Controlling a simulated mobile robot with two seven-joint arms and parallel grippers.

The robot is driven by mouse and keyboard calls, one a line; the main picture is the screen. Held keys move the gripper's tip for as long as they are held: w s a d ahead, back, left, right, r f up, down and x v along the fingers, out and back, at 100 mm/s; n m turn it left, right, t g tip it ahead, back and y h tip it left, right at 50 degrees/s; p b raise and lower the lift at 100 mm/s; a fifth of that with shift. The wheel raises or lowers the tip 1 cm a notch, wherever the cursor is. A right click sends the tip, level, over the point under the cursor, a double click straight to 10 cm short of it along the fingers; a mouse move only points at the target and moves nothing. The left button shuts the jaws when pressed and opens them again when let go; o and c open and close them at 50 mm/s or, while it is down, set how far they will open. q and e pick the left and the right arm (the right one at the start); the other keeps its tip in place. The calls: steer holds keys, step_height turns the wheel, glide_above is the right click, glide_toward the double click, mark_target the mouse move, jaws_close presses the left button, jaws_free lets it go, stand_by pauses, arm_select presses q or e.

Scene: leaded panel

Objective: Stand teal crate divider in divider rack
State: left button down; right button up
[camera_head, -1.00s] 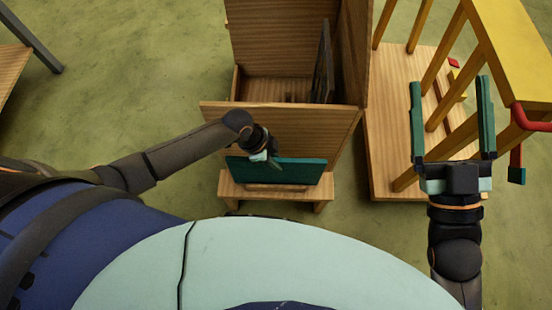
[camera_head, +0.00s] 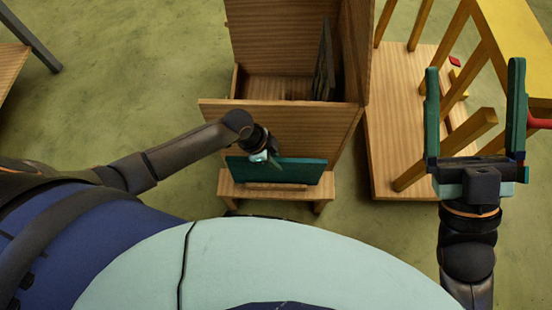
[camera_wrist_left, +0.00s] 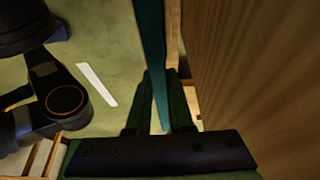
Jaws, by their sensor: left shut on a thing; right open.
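The teal crate divider (camera_head: 295,172) is a flat panel standing on edge at a low wooden stand (camera_head: 233,186), in front of the tall wooden case. My left gripper (camera_head: 268,162) is shut on the divider near its upper edge; the left wrist view shows the teal panel (camera_wrist_left: 150,35) between the fingers (camera_wrist_left: 160,105). The tall open wooden case (camera_head: 270,122) has dark upright panels (camera_head: 325,65) inside at its right. I cannot tell which of the two wooden pieces is the divider rack. My right gripper (camera_head: 474,75) is open and empty at the right.
A yellow wooden frame (camera_head: 515,45) with slanted legs stands on a wooden platform (camera_head: 390,150) at the right, close to my right gripper. A small red block (camera_head: 455,61) lies there. A wooden table edge (camera_head: 12,65) is at far left. Green floor lies free between.

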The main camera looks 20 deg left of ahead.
arm_select(q)
steer(key=shift+f+b, duration=0.3)
steer(key=shift+f, duration=0.1)
arm_select(e)
steer(key=shift+f, duration=0.35)
arm_select(q)
steer(key=c, duration=0.7)
jaws_free()
arm_select(e)
steer(key=shift+r, duration=0.1)
